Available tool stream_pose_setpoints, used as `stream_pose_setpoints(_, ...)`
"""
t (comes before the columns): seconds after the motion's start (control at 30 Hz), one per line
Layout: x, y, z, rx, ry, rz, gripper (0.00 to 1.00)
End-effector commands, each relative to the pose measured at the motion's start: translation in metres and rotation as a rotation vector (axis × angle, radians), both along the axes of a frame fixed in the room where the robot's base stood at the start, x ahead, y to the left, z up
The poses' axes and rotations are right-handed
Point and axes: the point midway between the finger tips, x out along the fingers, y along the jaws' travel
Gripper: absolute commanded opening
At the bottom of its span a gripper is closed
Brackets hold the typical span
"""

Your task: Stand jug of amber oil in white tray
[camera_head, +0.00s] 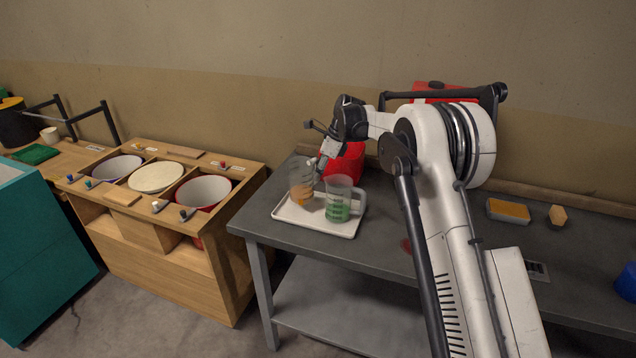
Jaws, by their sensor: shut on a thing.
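The jug of amber oil (300,191) is a clear jug with orange-amber liquid low inside. It is over the left back part of the white tray (287,216) on the grey metal table; I cannot tell whether its base touches the tray. My gripper (319,170) is shut on the jug at its upper right side. The fingertips are small and partly hidden here. A second clear jug with green liquid (338,205) stands upright in the tray, just right of the amber one, its handle to the right.
A red container (346,160) stands behind the tray, close to my gripper. A wooden bench with several round tubs (155,177) is left of the table. A yellow-topped block (508,210) and a small wooden piece (557,215) lie at the right. The table (380,248) in front of the tray is clear.

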Motion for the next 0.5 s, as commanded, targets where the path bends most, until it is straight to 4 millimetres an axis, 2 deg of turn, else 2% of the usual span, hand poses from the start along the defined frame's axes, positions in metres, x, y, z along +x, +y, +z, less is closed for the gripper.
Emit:
stream_pose_setpoints(0.17, 0.002, 0.000, -0.008, 0.000, 0.000, 0.000, 0.00)
stream_pose_setpoints(0.4, 0.001, 0.000, -0.037, 0.000, 0.000, 0.000, 0.00)
stream_pose_setpoints(0.5, 0.001, 0.000, -0.041, 0.000, 0.000, 0.000, 0.00)
